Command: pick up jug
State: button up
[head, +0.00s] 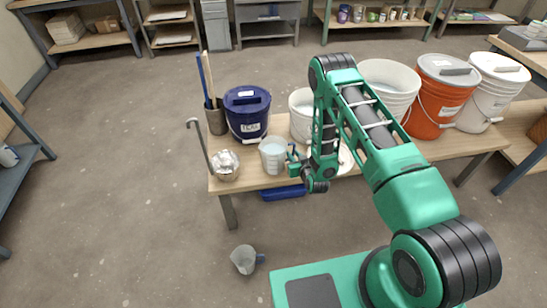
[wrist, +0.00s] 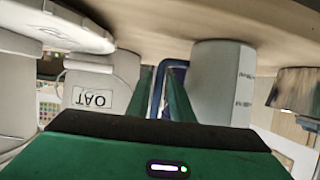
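A pale grey jug-like vessel (head: 273,157) stands upright near the front edge of the wooden table; its marked side also shows in the wrist view (wrist: 221,80). A second grey jug (head: 244,260) with a side handle is on the floor in front of the table. My gripper (head: 294,158) is low over the table, just right of the pale vessel. In the wrist view, which looks upside down, its two green fingers (wrist: 162,92) are apart with a gap between them. I see nothing held.
A dark blue bucket (head: 247,122) stands behind the vessel and a white bucket (head: 301,124) behind my gripper. A silver pot (head: 224,168) is left of the vessel. A white lid (head: 345,160) lies right, partly behind my arm. The floor at left is clear.

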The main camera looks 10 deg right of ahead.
jog(key=shift+w+f, duration=0.25)
jog(key=shift+w, duration=0.45)
jog(key=shift+c, duration=0.7)
grip_shut()
